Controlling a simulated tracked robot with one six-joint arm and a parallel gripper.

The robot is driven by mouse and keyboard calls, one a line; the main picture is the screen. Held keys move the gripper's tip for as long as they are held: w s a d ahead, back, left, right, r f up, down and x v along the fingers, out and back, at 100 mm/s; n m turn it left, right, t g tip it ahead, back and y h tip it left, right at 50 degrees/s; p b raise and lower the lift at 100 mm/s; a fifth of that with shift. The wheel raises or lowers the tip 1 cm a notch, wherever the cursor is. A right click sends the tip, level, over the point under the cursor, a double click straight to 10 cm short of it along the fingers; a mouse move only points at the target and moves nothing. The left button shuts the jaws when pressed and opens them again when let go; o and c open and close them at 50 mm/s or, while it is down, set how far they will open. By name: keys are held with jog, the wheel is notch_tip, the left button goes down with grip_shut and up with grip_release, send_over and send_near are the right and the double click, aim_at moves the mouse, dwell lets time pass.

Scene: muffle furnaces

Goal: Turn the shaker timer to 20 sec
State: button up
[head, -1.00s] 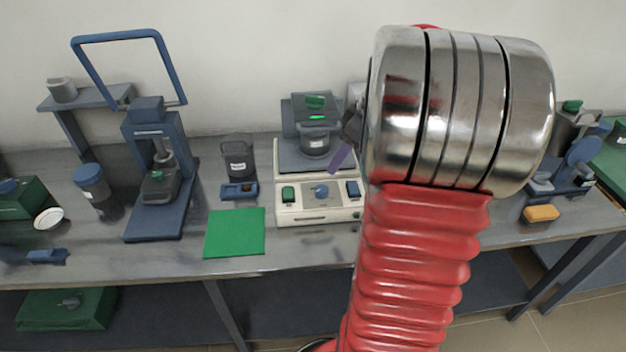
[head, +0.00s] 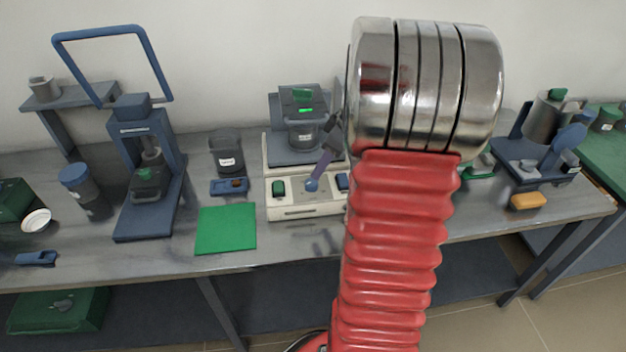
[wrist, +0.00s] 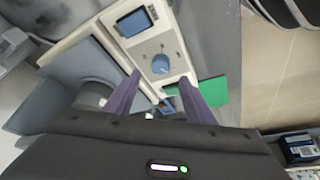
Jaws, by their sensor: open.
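The shaker (head: 291,208) is a cream box on the bench, with a grey platform and a dark labelled jar (head: 303,132) on it. Its front panel carries a green switch (head: 278,188), a round blue timer knob (head: 312,185) and a blue display or switch (head: 342,181). In the wrist view the blue knob (wrist: 160,64) lies just ahead of the fingertips, on a grey dial plate. My gripper (wrist: 155,80) is open, its two purple fingers apart with nothing between them. In the head view a purple finger reaches down to the knob; whether it touches is unclear. Dial markings are too small to read.
A green mat (head: 226,229) and a small blue tray (head: 229,186) lie left of the shaker. A dark labelled pot (head: 227,152) stands behind the tray. A blue press (head: 150,180) stands farther left. A yellow block (head: 528,201) lies at the right.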

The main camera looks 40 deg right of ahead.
aim_at(312, 182)
jog(key=x, duration=0.8)
jog(key=shift+w, duration=0.1)
jog(key=c, duration=1.1)
jog(key=shift+o, duration=0.2)
jog(key=shift+a, duration=0.15)
